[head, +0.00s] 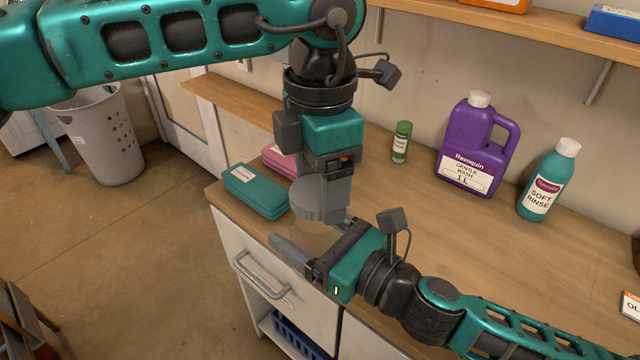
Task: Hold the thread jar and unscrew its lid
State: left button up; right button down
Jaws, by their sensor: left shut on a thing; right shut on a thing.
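The thread jar (314,236) is a pale, see-through body near the counter's front left corner, mostly hidden by my grippers. Its grey round lid (308,208) is directly above the body; I cannot tell whether the two touch. My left gripper (320,203) points straight down from above and is shut on the lid. My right gripper (311,232) reaches in from the lower right, with its fingers on either side of the jar body, and is shut on it. The jar looks upright. Its base is hidden.
Teal (255,191) and pink (279,160) folded cloths or pouches lie left of and behind the jar. A green bottle (401,142), a purple jug (473,147) and a teal bottle (547,182) stand along the wall. The wooden counter (440,235) is clear in the middle.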

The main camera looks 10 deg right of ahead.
aim_at(319, 190)
pick_arm(q)
jog(key=shift+r, duration=1.55)
pick_arm(e)
jog(key=shift+r, duration=0.1)
